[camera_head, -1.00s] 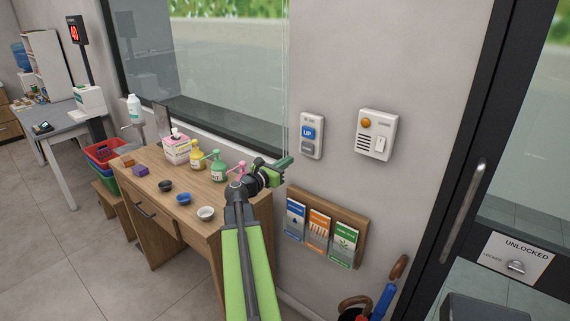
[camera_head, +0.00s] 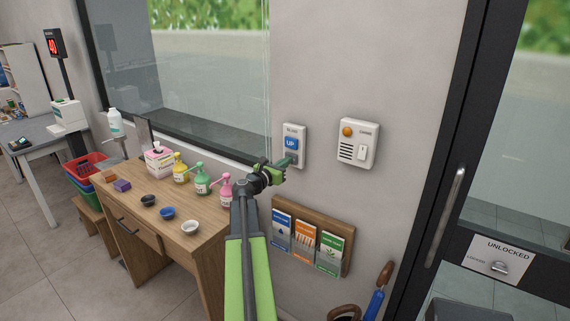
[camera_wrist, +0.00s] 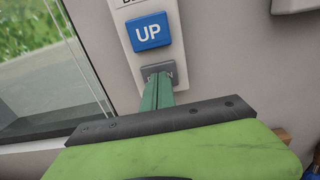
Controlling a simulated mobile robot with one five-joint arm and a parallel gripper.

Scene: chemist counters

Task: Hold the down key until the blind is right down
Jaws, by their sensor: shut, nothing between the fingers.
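The blind's wall switch (camera_head: 303,150) is a white plate with a blue UP key (camera_head: 292,143) and a grey key below it. In the wrist view the UP key (camera_wrist: 148,32) shows clearly. The grey down key (camera_wrist: 158,67) is partly covered by my green fingers, and its lettering is mostly hidden. My gripper (camera_head: 291,160) is shut and empty, with its tips over the grey key. I cannot tell whether they touch or press it. The window (camera_head: 200,65) shows uncovered glass with thin cords (camera_head: 267,80) at its right side; no blind fabric is visible.
An intercom-like box (camera_head: 358,144) with an orange button is right of the switch. A leaflet rack (camera_head: 347,240) hangs below. A wooden desk (camera_head: 130,215) with pump bottles and bowls stands left of my arm. A door (camera_head: 450,215) is at the right.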

